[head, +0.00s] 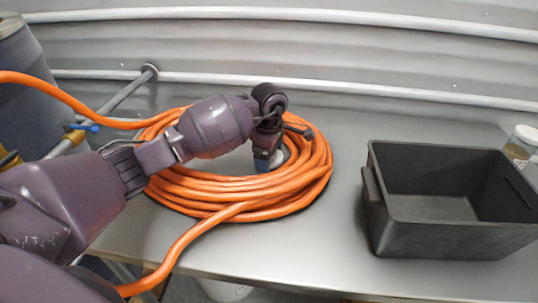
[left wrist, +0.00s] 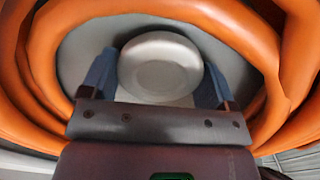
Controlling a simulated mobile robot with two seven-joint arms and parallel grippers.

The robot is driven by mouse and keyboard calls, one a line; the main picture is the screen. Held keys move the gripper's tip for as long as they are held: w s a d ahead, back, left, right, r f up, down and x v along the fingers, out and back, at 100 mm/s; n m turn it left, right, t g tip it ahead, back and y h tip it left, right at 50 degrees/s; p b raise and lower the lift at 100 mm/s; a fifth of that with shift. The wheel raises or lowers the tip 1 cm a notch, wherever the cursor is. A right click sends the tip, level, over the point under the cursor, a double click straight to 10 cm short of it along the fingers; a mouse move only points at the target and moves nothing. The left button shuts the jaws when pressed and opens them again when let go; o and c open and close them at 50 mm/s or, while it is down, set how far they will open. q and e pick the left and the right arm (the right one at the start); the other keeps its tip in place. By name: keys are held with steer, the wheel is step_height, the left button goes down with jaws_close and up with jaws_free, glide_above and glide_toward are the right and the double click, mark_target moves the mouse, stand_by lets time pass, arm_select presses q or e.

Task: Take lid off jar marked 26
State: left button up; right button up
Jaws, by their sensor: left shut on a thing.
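A round white lid (left wrist: 160,65) sits inside the ring of a coiled orange hose (head: 240,205). In the head view only a sliver of this lid (head: 279,158) shows behind my fingers. Any jar body under it and any number on it are hidden. My left gripper (head: 266,160) reaches down into the middle of the coil. In the left wrist view its blue fingers (left wrist: 155,80) stand on both sides of the lid, shut on it. My right gripper is in neither view.
The hose coil surrounds my left gripper closely. A black open bin (head: 445,208), empty, stands on the right of the grey table (head: 310,245). Another white-lidded jar (head: 520,146) stands behind it at the right edge. Bare tabletop lies between coil and bin.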

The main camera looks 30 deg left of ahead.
arm_select(q)
steer(key=shift+f, duration=0.15)
steer(key=o, duration=0.7)
steer(key=shift+r, duration=0.4)
steer(key=shift+r+p, duration=0.4)
steer(key=shift+r, duration=5.5)
